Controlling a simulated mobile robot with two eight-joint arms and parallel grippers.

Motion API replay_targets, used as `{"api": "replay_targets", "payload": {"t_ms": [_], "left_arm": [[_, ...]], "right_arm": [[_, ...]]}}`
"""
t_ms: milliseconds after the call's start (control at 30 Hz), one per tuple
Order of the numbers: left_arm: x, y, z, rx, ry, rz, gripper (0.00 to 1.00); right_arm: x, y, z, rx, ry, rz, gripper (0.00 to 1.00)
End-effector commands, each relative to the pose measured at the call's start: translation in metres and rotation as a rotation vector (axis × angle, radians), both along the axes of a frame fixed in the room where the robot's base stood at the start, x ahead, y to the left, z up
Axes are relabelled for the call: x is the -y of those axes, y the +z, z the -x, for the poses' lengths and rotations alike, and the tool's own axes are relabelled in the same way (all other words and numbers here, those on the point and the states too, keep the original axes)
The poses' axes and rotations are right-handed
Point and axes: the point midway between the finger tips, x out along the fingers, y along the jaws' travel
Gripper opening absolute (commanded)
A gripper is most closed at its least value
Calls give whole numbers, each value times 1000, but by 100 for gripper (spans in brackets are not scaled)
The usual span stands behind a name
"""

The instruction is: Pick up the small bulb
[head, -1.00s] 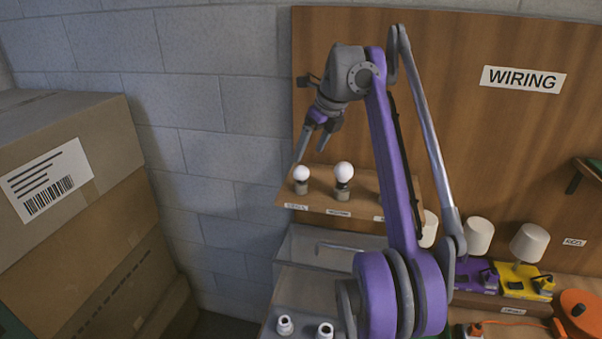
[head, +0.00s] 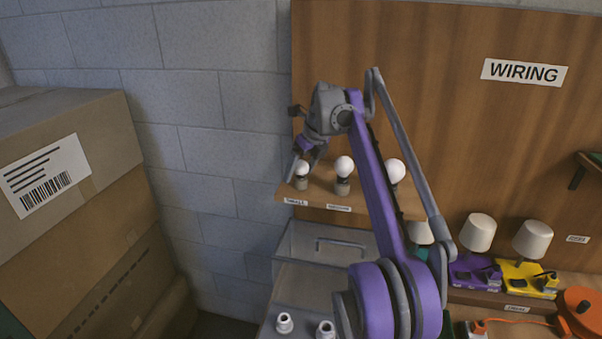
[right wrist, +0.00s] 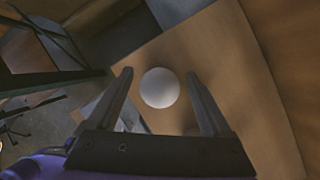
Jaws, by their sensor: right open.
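The small bulb (head: 302,168) is a white globe on a grey holder at the left end of a wooden shelf (head: 320,197), above a label that seems to read small. My right gripper (head: 301,174) is at this bulb, pointing down, with its fingers open. In the right wrist view the white bulb (right wrist: 159,88) lies between the two open fingertips (right wrist: 158,78), with a gap on each side. Two other bulbs stand to its right, the medium one (head: 344,167) and a larger one (head: 394,171). My left gripper does not show.
Below the shelf is a clear bin (head: 330,243) with a handle. White sockets (head: 284,323) stand in front. Lamps with white shades (head: 478,233) are at the right. Stacked cardboard boxes (head: 60,200) fill the left. The wall left of the shelf is clear.

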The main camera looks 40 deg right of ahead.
Motion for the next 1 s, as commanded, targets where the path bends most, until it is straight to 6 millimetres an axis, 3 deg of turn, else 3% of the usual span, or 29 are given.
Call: {"api": "replay_targets", "payload": {"t_ms": [167, 500, 600, 1000], "left_arm": [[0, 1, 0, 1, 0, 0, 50], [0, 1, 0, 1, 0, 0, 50], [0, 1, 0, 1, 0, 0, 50], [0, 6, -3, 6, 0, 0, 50]], "right_arm": [[0, 1, 0, 1, 0, 0, 84], [0, 1, 0, 0, 1, 0, 23], [0, 1, 0, 0, 1, 0, 9], [0, 12, -1, 1, 1, 0, 9]]}}
